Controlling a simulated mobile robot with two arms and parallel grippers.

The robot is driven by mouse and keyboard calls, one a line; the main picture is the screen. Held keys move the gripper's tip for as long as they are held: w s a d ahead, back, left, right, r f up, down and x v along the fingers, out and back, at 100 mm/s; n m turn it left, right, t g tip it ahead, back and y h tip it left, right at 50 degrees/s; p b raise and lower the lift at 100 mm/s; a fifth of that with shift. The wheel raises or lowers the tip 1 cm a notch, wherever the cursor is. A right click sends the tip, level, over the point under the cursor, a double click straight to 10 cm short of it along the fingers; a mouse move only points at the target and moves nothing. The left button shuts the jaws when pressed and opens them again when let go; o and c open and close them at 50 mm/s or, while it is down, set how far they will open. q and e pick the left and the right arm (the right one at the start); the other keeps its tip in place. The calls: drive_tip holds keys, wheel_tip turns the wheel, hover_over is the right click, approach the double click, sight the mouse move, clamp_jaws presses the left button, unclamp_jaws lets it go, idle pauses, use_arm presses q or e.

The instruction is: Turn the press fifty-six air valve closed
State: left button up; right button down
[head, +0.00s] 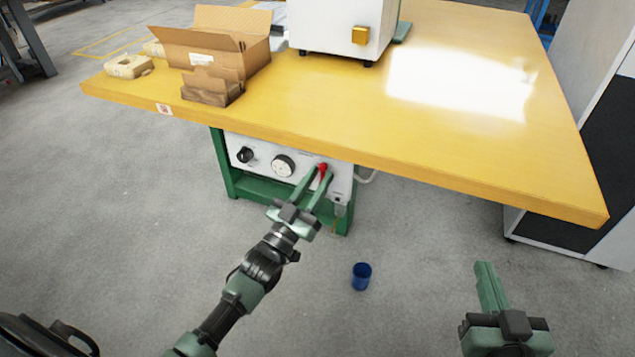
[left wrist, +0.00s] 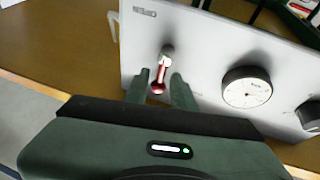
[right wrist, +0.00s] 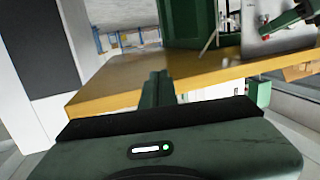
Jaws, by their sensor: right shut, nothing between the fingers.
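The air valve has a red lever (head: 322,170) on the white panel (head: 340,182) under the table's front edge. In the left wrist view the red lever (left wrist: 159,76) runs from a pale pivot down to a red knob. My left gripper (head: 316,173) is at the panel, its fingers apart on either side of the lever. In the left wrist view the left gripper's fingers (left wrist: 158,88) show gaps to the lever on both sides. My right gripper (head: 483,265) is shut and empty, right of the table front over the floor; its fingers (right wrist: 157,77) are together.
The panel also carries a round gauge (head: 283,165) and a black knob (head: 245,155) left of the valve. The yellow table top (head: 330,118) overhangs it. A blue cup (head: 361,276) stands on the floor. Cardboard boxes (head: 215,45) and a white machine (head: 325,28) stand on the table.

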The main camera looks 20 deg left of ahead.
use_arm(q)
drive_tip(key=shift+s+f, duration=0.1)
drive_tip(key=shift+f, duration=0.05)
